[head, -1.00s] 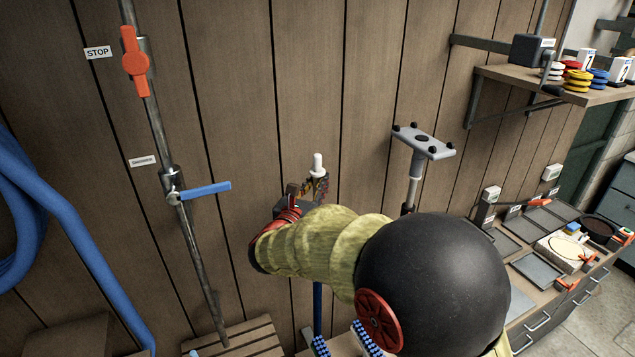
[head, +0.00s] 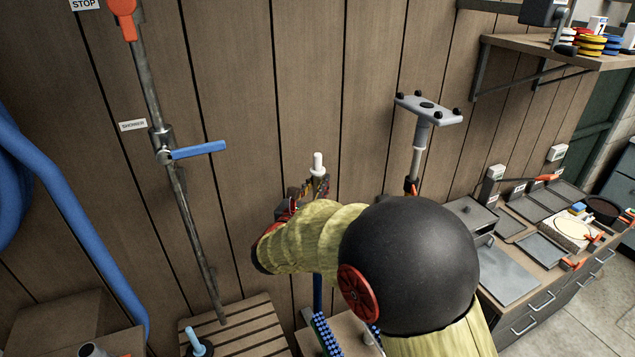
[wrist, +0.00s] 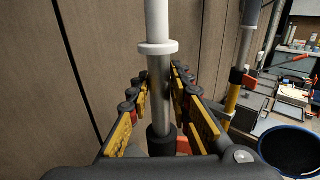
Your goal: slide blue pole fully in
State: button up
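The blue pole (head: 317,292) stands upright by the plank wall. Its white top (head: 318,163) rises above my gripper (head: 305,196). In the wrist view its upper part shows a white tube with a white collar (wrist: 158,48), a silver tube (wrist: 160,85) and a black collar (wrist: 161,138) lower down. My gripper (wrist: 161,85) has its yellow-padded fingers on both sides of the silver tube, close against it below the white collar. My arm hides part of the pole in the head view.
A second pole with a grey plate (head: 428,109) stands to the right. A metal pipe with a blue lever (head: 198,150) is on the left wall, and a blue hose (head: 70,230) at far left. A slatted bench (head: 235,322) is below; a tool counter (head: 510,275) is right.

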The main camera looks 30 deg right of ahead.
jog(key=o, duration=0.4)
jog(key=shift+r, duration=0.25)
jog(key=shift+c, duration=0.2)
jog(key=v, duration=1.2)
